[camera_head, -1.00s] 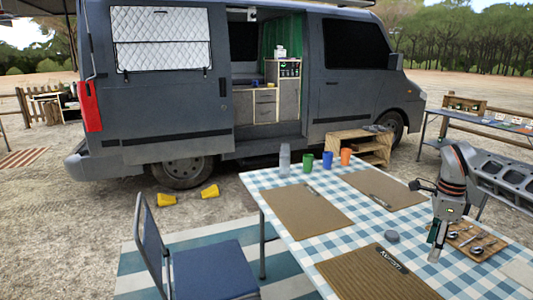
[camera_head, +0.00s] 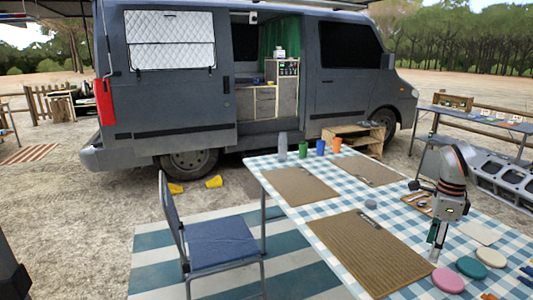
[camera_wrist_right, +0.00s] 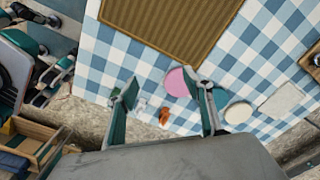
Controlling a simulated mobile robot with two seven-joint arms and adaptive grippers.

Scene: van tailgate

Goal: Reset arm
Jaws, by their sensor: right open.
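My right arm reaches over the right side of the checkered table (camera_head: 290,230) in the head view. Its gripper (camera_head: 436,246) points down near the front brown placemat (camera_head: 370,250) and a pink disc (camera_head: 447,280). In the right wrist view the two fingers of the right gripper (camera_wrist_right: 166,105) stand well apart with nothing between them. The pink disc also shows there (camera_wrist_right: 178,83), beyond the fingers, with the placemat (camera_wrist_right: 172,22) farther up. My left gripper is not in view.
Teal (camera_head: 471,267) and cream (camera_head: 491,257) discs lie near the right gripper. A bottle (camera_head: 283,146) and several cups stand at the table's far end. A blue chair (camera_head: 222,243) stands left of the table. The grey van (camera_head: 180,95) is behind.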

